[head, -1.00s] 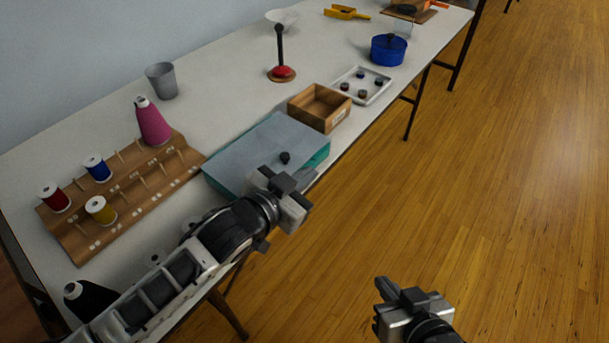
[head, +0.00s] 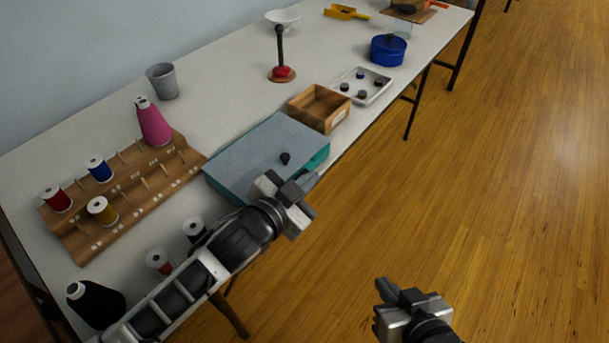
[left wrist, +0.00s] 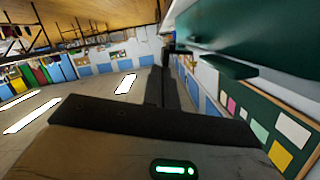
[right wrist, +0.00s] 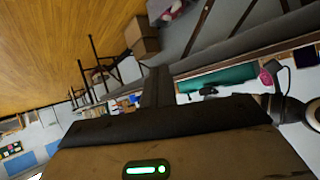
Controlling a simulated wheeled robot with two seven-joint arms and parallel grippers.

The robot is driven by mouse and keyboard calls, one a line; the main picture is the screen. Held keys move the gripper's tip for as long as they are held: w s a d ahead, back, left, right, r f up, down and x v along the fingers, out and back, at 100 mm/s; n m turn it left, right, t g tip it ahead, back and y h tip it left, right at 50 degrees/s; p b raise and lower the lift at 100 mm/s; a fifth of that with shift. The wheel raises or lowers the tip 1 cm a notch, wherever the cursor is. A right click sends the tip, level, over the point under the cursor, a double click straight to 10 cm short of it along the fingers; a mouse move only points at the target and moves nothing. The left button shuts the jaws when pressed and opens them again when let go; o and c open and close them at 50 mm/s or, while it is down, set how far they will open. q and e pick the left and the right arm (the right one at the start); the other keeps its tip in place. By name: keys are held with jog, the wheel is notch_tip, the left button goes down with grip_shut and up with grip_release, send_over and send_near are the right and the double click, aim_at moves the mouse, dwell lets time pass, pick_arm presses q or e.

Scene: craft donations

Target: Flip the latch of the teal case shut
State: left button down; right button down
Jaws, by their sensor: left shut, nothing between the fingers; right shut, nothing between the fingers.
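The teal case (head: 232,189) lies flat on the table with its grey lid (head: 262,150) down and a small dark knob on top. My left gripper (head: 311,179) is shut and empty beside the case's front side, covering part of it in the head view. In the left wrist view the case (left wrist: 265,35) fills the upper right. A dark green flap (left wrist: 222,65), seemingly the latch, sticks out from it, close to my fingertips; I cannot tell whether they touch. My right gripper (head: 382,286) is shut and empty over the floor. The case (right wrist: 225,75) also shows in the right wrist view.
A wooden spool rack (head: 125,195) stands left of the case, and a wooden box (head: 319,108) stands just beyond it. Free floor lies right of the table's edge.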

pick_arm(q)
jog(key=shift+f, duration=0.1)
jog(key=shift+s+d+f+m+p, duration=0.15)
jog(key=shift+f+p, duration=0.3)
jog(key=shift+f, duration=0.05)
jog(key=shift+s+d+f+m+p, duration=0.1)
jog(key=shift+d+f+m+p, duration=0.05)
jog(key=shift+f+p, duration=0.3)
pick_arm(e)
jog(key=shift+d+r, duration=0.15)
jog(key=shift+r, duration=0.2)
pick_arm(q)
jog(key=shift+f, duration=0.15)
pick_arm(e)
jog(key=shift+f, duration=0.1)
